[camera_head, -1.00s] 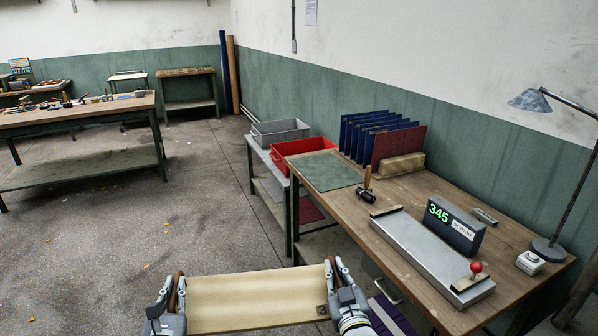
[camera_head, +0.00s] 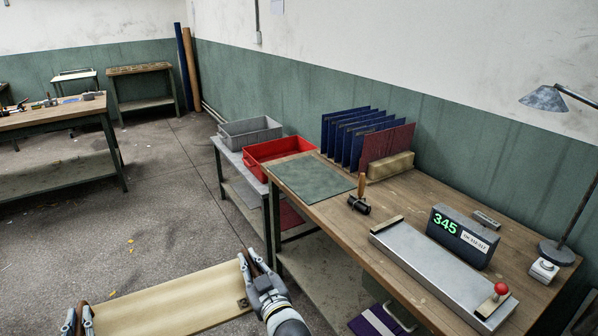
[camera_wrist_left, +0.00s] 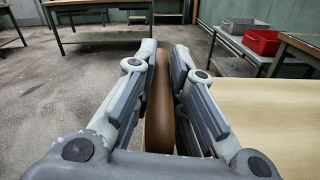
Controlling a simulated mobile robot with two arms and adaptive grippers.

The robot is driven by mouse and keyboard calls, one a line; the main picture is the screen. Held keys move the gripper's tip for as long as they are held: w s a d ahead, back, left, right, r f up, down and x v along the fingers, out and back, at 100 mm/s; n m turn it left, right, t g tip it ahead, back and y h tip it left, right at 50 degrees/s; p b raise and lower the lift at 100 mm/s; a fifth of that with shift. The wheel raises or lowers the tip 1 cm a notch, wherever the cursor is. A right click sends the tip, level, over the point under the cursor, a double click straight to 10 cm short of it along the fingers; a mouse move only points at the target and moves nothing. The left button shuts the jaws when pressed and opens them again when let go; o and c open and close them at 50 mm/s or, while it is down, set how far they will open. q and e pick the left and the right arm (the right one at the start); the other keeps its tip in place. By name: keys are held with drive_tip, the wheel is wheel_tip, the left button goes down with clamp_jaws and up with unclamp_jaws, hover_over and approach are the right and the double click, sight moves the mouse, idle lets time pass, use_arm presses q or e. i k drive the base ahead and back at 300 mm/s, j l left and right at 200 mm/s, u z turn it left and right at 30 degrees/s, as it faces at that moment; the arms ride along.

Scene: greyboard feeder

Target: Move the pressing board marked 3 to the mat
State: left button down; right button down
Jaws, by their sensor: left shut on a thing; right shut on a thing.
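The pressing board (camera_head: 170,299) is a pale wooden board held level between my two grippers, low in front of the table in the head view. Its number is not readable; a small dark mark shows near its right end. My left gripper (camera_head: 78,318) is shut on its left brown handle, and the wrist view shows the handle (camera_wrist_left: 160,105) between the fingers. My right gripper (camera_head: 254,272) is shut on the right handle. The green mat (camera_head: 312,178) lies flat and bare on the near-left corner of the wooden table, beyond and right of the board.
The table (camera_head: 400,207) also holds a brown-handled tool (camera_head: 360,196), a metal tray scale (camera_head: 430,270) with a display reading 345 (camera_head: 462,236), a rack of blue and red boards (camera_head: 360,140) and a lamp (camera_head: 548,98). Red (camera_head: 278,156) and grey bins stand left of it.

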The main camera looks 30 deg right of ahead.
sight(306, 177)
drive_tip(key=i, duration=2.85)
drive_tip(key=i+j+z, duration=0.15)
drive_tip(key=i+z, duration=0.2)
drive_tip(key=i, duration=0.35)
drive_tip(key=z, duration=2.55)
